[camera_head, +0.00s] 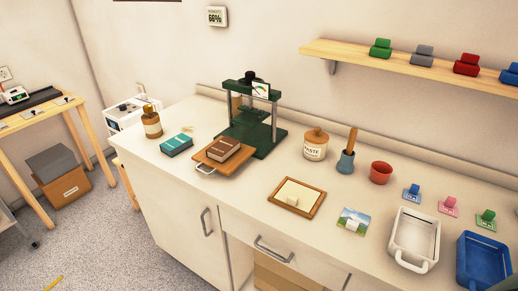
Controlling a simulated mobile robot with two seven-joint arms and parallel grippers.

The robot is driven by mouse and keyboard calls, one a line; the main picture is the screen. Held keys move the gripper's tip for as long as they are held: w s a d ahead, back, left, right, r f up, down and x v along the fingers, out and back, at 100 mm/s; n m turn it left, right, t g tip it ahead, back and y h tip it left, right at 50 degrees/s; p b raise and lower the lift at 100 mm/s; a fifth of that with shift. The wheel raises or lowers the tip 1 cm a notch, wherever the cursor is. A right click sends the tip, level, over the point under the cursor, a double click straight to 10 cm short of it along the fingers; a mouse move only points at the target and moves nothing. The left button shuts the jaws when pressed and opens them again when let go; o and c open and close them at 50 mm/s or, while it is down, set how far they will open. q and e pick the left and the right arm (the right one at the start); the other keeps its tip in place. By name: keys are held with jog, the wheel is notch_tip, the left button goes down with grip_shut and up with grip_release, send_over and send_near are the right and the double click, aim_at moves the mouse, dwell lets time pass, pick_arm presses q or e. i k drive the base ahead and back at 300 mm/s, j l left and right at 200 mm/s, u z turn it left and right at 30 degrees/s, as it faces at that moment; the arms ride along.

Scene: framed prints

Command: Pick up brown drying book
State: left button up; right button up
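A brown book (223,148) lies flat on a wooden board (207,161) with a light metal handle at its front. The board sits at the front of a green press (258,128) on the white counter. A teal book (176,145) lies on the counter to the left of the board. Neither of my grippers shows in the head view.
To the right on the counter (255,190) stand a paste jar (315,145), a brush in a blue-grey pot (346,161), a red cup (381,172), a framed board (297,197), a white tray (412,238) and a blue tray (483,262). A brown bottle (152,123) stands at left.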

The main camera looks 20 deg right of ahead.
aim_at(222, 151)
jog(key=i+j+z, duration=0.1)
jog(key=z, duration=3.35)
jog(key=k+j, duration=1.25)
jog(key=j, duration=0.2)
jog(key=k+j+z, duration=0.1)
jog(key=k+j, duration=1.15)
jog(key=j, duration=0.15)
jog(key=i, duration=0.5)
